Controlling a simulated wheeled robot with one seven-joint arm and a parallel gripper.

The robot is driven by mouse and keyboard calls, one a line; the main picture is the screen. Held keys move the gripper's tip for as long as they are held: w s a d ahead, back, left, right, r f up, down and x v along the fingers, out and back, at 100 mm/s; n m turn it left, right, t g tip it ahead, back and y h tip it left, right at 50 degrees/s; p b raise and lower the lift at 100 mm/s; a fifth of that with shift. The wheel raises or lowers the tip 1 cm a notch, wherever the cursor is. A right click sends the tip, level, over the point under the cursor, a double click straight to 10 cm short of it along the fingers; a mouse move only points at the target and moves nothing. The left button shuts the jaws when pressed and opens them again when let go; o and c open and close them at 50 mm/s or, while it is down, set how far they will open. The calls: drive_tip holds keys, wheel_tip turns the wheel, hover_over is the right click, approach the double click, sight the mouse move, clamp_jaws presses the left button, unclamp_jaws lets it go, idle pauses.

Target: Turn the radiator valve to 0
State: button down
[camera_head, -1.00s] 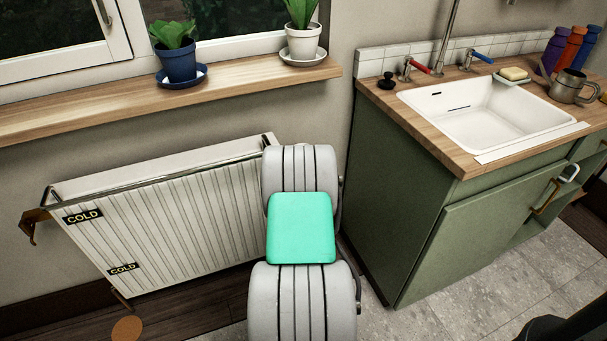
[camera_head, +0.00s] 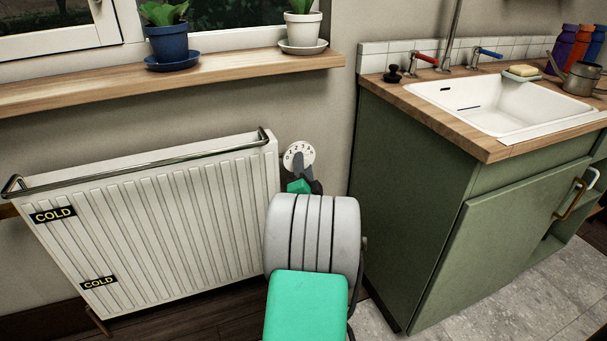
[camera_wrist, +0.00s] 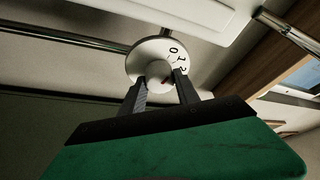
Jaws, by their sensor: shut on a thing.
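The radiator valve (camera_head: 299,150) is a round white dial with dark numbers, at the upper right end of the white radiator (camera_head: 160,220). In the wrist view the dial (camera_wrist: 147,53) shows 0, 1 and 2 on its face, with a small reddish mark near the fingers. My gripper (camera_head: 302,170) is at the front of the dial, its dark fingers shut on the valve's knob. The fingers (camera_wrist: 161,78) also show in the wrist view, one on each side of the knob. They hide part of the dial, and I cannot tell which number the pointer marks.
A wooden sill (camera_head: 200,78) with a blue pot (camera_head: 173,43) and a white pot (camera_head: 303,28) runs above the radiator. A metal rail (camera_head: 150,163) crosses the radiator's top front. A green sink cabinet (camera_head: 440,220) stands close on the right.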

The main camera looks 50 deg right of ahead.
idle(0.3)
drive_tip(key=c, duration=0.9)
unclamp_jaws()
drive_tip(key=v, duration=0.7)
drive_tip(key=shift+s+a+b, duration=0.25)
drive_tip(key=shift+a+b, duration=0.05)
drive_tip(key=shift+b, duration=0.15)
drive_tip(key=shift+f, duration=0.15)
